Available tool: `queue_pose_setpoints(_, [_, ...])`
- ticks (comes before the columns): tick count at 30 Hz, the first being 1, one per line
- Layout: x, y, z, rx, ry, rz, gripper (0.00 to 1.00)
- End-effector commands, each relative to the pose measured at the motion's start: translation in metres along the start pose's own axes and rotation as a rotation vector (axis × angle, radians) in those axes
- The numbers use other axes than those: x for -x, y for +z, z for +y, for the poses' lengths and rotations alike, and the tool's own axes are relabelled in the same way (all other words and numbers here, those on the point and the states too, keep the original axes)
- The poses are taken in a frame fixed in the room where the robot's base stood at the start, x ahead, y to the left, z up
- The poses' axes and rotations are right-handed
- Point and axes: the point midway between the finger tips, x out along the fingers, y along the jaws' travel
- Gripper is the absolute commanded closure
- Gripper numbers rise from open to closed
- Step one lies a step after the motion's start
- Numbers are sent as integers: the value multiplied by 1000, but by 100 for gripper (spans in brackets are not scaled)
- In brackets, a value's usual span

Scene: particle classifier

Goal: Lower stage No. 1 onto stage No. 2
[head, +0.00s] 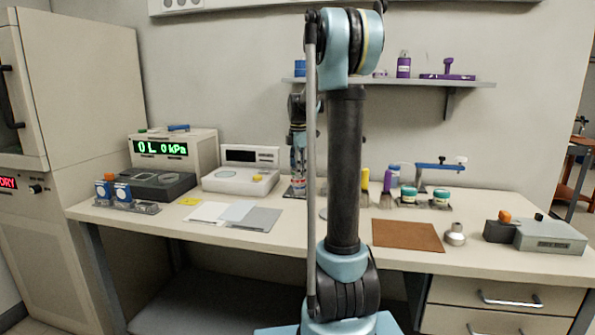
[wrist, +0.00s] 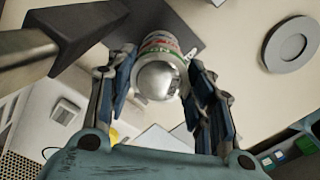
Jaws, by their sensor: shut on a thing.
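My gripper (wrist: 166,68) is shut on a round metal piece (wrist: 158,80) with a shiny rounded top, which I take to be stage No. 1. White, red and green bands show at the piece's far edge. I cannot tell whether these bands belong to it or to a part beneath it, so stage No. 2 is not clearly made out. In the head view my gripper (head: 299,160) points down over the bench, partly hidden by my arm. Contact below the held piece cannot be seen.
A grey disc (wrist: 288,47) lies on the bench in the wrist view. In the head view, a balance (head: 238,180) stands left of my gripper, cards (head: 206,212) lie in front, and jars (head: 440,198) stand to the right. A brown mat (head: 407,236) lies bare.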

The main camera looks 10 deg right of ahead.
Motion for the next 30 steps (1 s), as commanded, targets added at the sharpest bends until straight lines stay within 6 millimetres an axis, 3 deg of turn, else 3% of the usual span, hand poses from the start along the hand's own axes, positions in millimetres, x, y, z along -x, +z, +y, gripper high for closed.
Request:
queue_pose_setpoints(1, [0,0,0,0,0,0,80])
queue_pose_setpoints(2, [0,0,0,0,0,0,47])
queue_pose_setpoints(4, [0,0,0,0,0,0,32])
queue_pose_setpoints(5, [0,0,0,0,0,0,28])
queue_pose_setpoints(19, [7,0,0,0,0,0,28])
queue_pose_setpoints(30, [70,0,1,0,-1,0,28])
